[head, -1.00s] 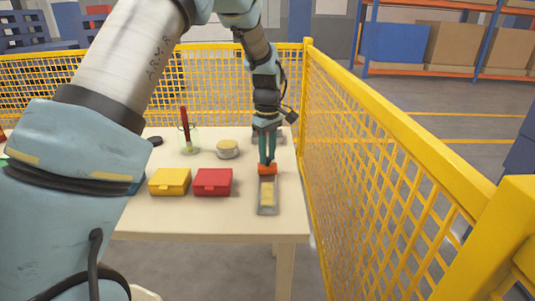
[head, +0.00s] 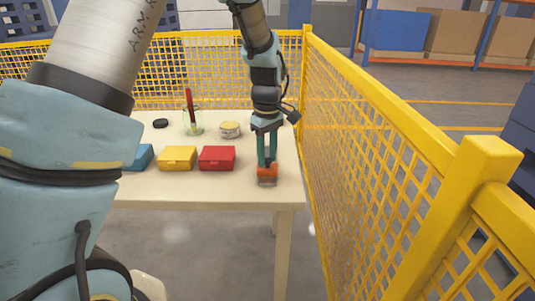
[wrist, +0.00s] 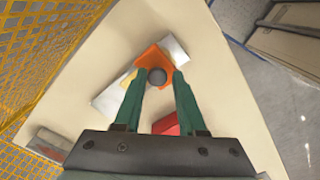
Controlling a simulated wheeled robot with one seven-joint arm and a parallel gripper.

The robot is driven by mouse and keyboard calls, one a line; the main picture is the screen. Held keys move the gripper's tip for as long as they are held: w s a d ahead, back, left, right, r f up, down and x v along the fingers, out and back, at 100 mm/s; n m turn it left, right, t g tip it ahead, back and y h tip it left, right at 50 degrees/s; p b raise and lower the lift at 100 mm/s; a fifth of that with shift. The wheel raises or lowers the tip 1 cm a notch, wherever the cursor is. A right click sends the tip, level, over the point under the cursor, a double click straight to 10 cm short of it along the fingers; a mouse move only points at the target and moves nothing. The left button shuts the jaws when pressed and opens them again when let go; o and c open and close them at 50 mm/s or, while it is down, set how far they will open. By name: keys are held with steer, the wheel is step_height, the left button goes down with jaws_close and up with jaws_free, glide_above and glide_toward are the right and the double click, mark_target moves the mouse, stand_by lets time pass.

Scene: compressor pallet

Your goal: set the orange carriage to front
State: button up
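The orange carriage (head: 267,171) sits on a pale metal rail (head: 268,183) at the right of the table. It is close to the rail's front end, with a short bare piece in front of it. In the wrist view the orange carriage (wrist: 148,56) carries a dark round knob (wrist: 157,76), and a yellow strip (wrist: 128,80) shows on the rail behind it. My gripper (wrist: 159,74) is down at the carriage, its green fingers apart on either side of the knob with a gap visible. In the head view my gripper (head: 267,163) hides part of the carriage.
Red (head: 217,158), yellow (head: 177,158) and blue (head: 143,157) boxes stand left of the rail. A glass with a red item (head: 192,120), a round tin (head: 230,129) and a black object (head: 160,123) are behind. Yellow mesh fence (head: 390,170) runs close along the right.

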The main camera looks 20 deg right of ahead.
mark_target(267, 160)
steer(key=o, duration=0.4)
steer(key=shift+r, duration=0.1)
step_height(267, 160, up, 11)
steer(key=shift+f+b, duration=0.15)
steer(key=shift+b, duration=0.5)
steer(key=s+a+f+m, duration=0.1)
steer(key=a, duration=1)
steer(key=s+a+f+m+t+p, duration=0.1)
steer(key=s+a+f+m, duration=0.1)
steer(key=a, duration=0.9)
steer(key=s+a+f+m, duration=0.1)
steer(key=a+f+m, duration=0.1)
steer(key=a, duration=1)
steer(key=shift+s+t+p, duration=0.3)
steer(key=shift+s, duration=0.1)
